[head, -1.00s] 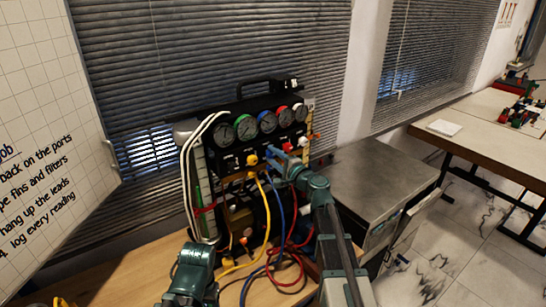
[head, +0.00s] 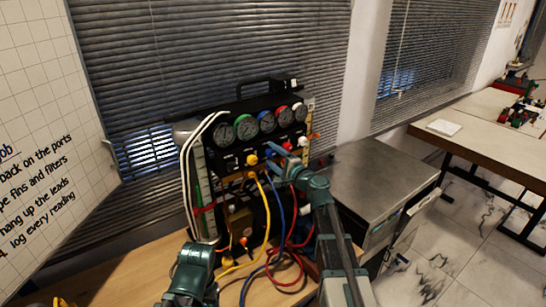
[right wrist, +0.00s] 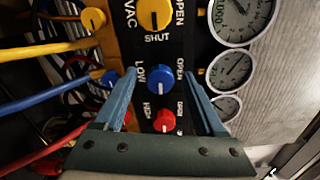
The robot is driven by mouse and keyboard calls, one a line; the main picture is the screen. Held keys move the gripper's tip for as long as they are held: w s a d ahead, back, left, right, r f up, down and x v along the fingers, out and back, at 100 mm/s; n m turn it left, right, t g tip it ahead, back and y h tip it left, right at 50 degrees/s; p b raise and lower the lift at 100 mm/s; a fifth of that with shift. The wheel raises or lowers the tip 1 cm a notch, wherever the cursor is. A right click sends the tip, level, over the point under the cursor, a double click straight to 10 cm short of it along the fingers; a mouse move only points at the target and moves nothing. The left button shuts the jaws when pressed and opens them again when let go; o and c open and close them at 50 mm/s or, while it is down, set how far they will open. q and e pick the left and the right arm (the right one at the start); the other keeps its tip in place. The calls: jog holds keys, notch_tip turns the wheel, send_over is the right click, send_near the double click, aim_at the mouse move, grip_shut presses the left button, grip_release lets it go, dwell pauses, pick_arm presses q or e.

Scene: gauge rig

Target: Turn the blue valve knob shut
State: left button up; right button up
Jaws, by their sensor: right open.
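The blue valve knob (right wrist: 160,79) sits on the black panel, beside the word LOW, with OPEN printed to its right in the right wrist view. My right gripper (right wrist: 159,76) is open, its two fingers on either side of the blue knob with gaps visible; I cannot tell whether the tips reach its depth. In the head view my right gripper (head: 275,150) is at the panel's front and covers the blue knob's place. My left gripper is not in view; only part of my left arm shows at the bottom.
A red knob (right wrist: 164,120) also lies between the fingers, nearer the palm. A large yellow knob (right wrist: 154,12) is just beyond the tips. Several gauges (head: 246,127) line the panel top. Yellow, blue and red hoses (head: 281,215) hang below. A metal cabinet (head: 375,180) stands right.

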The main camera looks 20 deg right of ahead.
jog(key=v, duration=1.3)
jog(key=shift+s, duration=0.4)
jog(key=s+a+f+n+g+y+b, duration=0.1)
jog(key=s+a+f+n+g, duration=0.45)
jog(key=a, duration=0.55)
jog(key=s+a+f+n+g+y+b, duration=0.1)
jog(key=s+a+f+n+g, duration=0.2)
jog(key=a+f+n+g, duration=0.45)
jog(key=s+a+f+n+g+h+b, duration=0.1)
jog(key=s+f+n+g+h, duration=0.3)
jog(key=s+f+h, duration=0.5)
jog(key=shift+s+a+f+n+h+b, duration=0.35)
jog(key=shift+s+a+f+n, duration=0.55)
jog(key=shift+s+f+n, duration=1.25)
jog(key=shift+s+r+m, duration=0.35)
jog(key=shift+s+m, duration=0.2)
jog(key=shift+m, duration=0.2)
